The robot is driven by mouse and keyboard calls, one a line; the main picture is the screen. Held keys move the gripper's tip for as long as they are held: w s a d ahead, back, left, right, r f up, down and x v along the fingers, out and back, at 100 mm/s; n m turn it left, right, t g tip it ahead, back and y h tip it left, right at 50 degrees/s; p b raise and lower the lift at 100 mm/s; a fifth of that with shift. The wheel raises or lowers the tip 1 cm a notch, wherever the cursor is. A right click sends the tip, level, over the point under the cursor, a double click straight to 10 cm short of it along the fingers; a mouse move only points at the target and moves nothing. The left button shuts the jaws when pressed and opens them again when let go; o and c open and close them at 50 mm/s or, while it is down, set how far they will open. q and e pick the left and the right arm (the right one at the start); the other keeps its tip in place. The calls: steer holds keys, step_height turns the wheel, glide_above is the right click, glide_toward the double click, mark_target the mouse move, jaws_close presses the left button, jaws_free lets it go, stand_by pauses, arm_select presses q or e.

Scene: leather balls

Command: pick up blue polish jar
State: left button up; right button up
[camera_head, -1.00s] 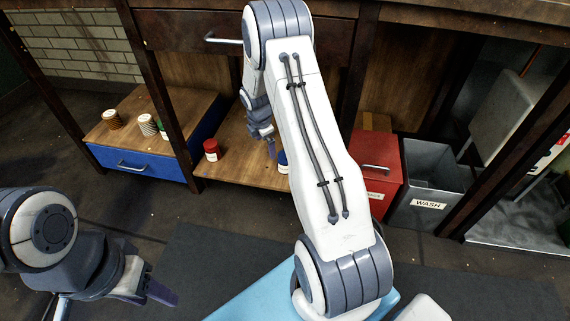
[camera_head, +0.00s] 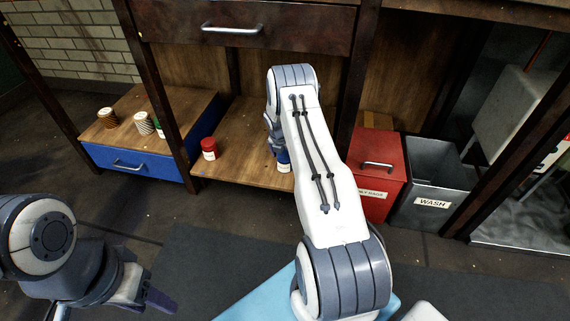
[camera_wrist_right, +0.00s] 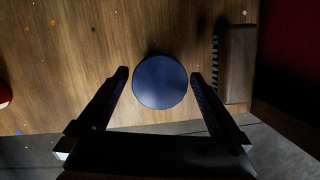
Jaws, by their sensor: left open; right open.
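The blue polish jar (camera_head: 284,161) stands on the low wooden shelf (camera_head: 240,150), partly hidden behind my right arm in the head view. In the right wrist view its round blue lid (camera_wrist_right: 160,82) lies between the two fingertips of my right gripper (camera_wrist_right: 160,78), seen from above. The fingers are open, one on each side, with a gap showing beside the lid. In the head view the right gripper is mostly hidden by its own arm. My left gripper (camera_head: 160,300) is open and empty at the lower left, over the floor, away from the shelf.
A red jar (camera_head: 209,148) stands left of the blue one on the shelf. Striped cups (camera_head: 144,123) stand on the blue drawer unit (camera_head: 130,163). A red bin (camera_head: 375,175) and grey WASH bin (camera_head: 433,185) stand to the right.

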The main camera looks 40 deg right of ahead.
steer(key=b+x, duration=0.3)
steer(key=x, duration=0.1)
steer(key=shift+f, duration=0.25)
steer(key=shift+r, duration=0.1)
steer(key=c, duration=1.3)
jaws_close()
steer(key=shift+r, duration=0.15)
